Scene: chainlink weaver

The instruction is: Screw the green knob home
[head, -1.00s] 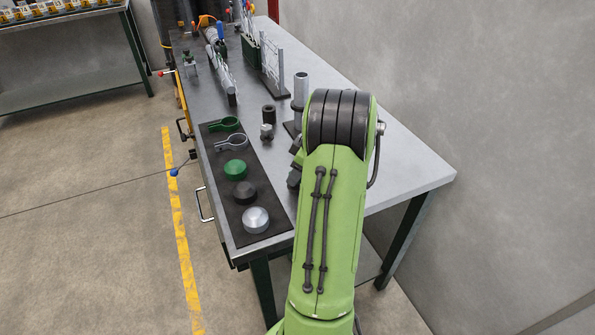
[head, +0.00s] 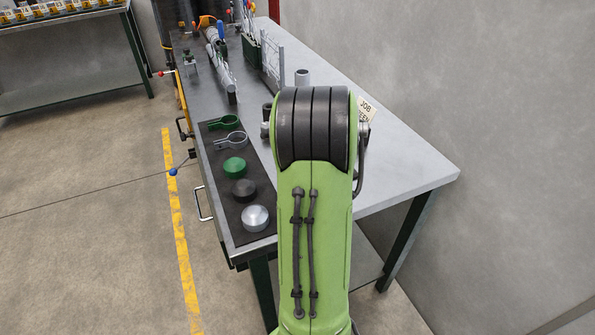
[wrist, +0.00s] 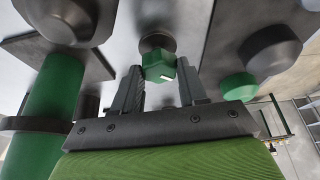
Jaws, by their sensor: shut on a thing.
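The green knob (wrist: 158,66) is a small faceted piece with a pale mark on its face, seen in the wrist view. My gripper (wrist: 160,75) is shut on it, with one dark finger on each side. A dark round part (wrist: 157,42) shows just beyond the knob. I cannot tell whether a gap is left between the two. In the head view my arm hides both the knob and my gripper.
In the wrist view a green cylinder (wrist: 52,108) with a dark collar stands at left. The dark mat (head: 221,185) holds a green cap (head: 234,167), black cap (head: 244,190), silver cap (head: 255,217) and two ring clamps. A card (head: 366,108) stands right of my arm.

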